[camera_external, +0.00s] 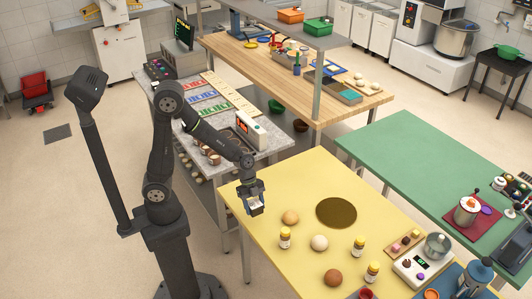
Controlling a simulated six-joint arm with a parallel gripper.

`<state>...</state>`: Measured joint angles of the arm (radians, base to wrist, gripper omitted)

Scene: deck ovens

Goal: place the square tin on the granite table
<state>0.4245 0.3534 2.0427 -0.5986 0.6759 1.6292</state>
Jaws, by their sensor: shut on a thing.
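My gripper (253,201) hangs over the near-left corner of the yellow table, fingers pointing down. It is shut on a small boxy thing with a pale top and dark lower side, which looks like the square tin (257,211). The fingers hide part of it, and I cannot tell whether it touches the tabletop. The granite table (274,146) is the speckled grey one behind and left of my gripper, with my forearm passing over its near end.
On the granite table are coloured strips (205,98), a white device (250,128) and small brown items (208,152). A wooden table (290,62) stands behind.

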